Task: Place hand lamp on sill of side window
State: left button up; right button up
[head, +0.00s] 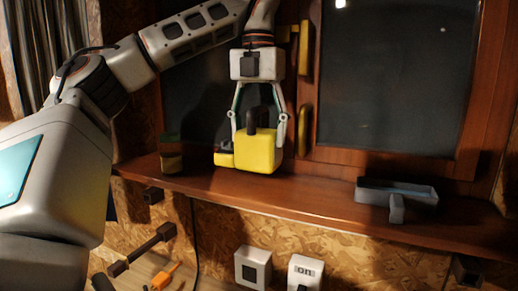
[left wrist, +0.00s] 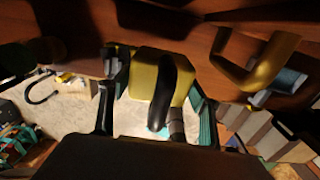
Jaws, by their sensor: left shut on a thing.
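The hand lamp (head: 256,153) is a yellow block with a black handle and a short yellow front part. It is upright at the window sill (head: 310,194); I cannot tell whether its base touches the wood. My left gripper (head: 258,132) points down from above, shut on the lamp's black handle, with a finger on each side. In the left wrist view the lamp's yellow body (left wrist: 144,74) and its curved black handle (left wrist: 168,90) show between the fingers. The side window (head: 395,75) stands behind the sill. My right gripper is in neither view.
A small dark green and yellow object (head: 172,152) stands on the sill left of the lamp. A grey tray-like object (head: 397,194) sits to the right. Brass window handles (head: 304,47) are close behind the gripper. Bare sill lies between lamp and grey object.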

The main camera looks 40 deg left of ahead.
aim_at(260, 150)
pick_arm(q)
notch_tip(260, 150, down, 3)
jog(key=shift+d+f, duration=0.1)
jog(key=shift+f, duration=0.05)
jog(key=shift+w+f, duration=0.25)
jog(key=shift+f, duration=0.15)
jog(key=o, duration=1.4)
